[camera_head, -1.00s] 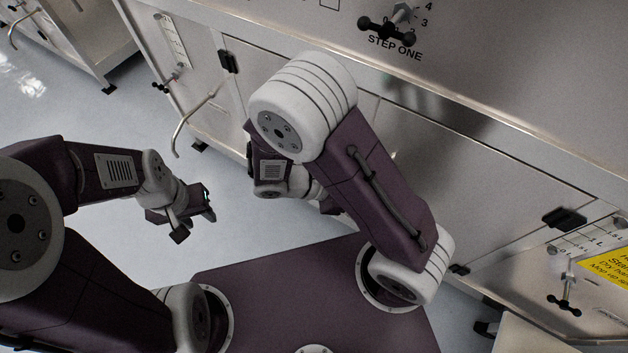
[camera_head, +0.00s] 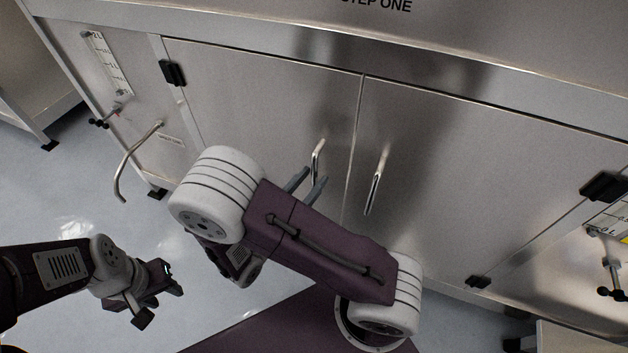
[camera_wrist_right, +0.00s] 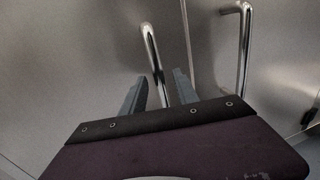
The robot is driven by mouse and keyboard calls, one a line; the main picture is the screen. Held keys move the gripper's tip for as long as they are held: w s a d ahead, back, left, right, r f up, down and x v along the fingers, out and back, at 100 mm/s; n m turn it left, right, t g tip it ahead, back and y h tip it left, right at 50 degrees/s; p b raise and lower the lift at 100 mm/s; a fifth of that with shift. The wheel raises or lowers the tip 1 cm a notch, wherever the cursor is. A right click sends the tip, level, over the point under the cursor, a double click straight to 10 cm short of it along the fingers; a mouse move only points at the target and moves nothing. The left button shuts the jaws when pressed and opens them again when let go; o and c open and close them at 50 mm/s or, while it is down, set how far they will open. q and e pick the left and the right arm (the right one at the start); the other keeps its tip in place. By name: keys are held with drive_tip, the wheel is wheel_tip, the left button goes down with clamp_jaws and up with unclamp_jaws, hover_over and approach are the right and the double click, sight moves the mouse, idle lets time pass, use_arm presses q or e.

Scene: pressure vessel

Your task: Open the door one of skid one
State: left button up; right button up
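The steel cabinet has a left door (camera_head: 265,105) and a right door (camera_head: 470,175), both shut and meeting at a thin seam. The left door's handle (camera_head: 317,155) is a short upright bar; the right door's handle (camera_head: 377,180) is a similar bar. No number shows on either door. My right gripper (camera_head: 308,184) is open at the left door's handle. In the right wrist view, this handle (camera_wrist_right: 151,50) runs down between the two fingers of my right gripper (camera_wrist_right: 158,92); contact cannot be told. My left gripper (camera_head: 162,296) is empty and looks open, low at the left, away from the doors.
A bent metal pipe (camera_head: 123,175) and a small black-handled valve (camera_head: 108,115) stick out from the cabinet's left panel. Black hinges (camera_head: 173,73) sit at the doors' outer edges. Another valve (camera_head: 612,275) is at the far right. The floor at lower left is clear.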

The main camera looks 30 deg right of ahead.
drive_tip(key=shift+x, duration=0.85)
drive_tip(key=shift+c, duration=0.4)
clamp_jaws()
idle(0.4)
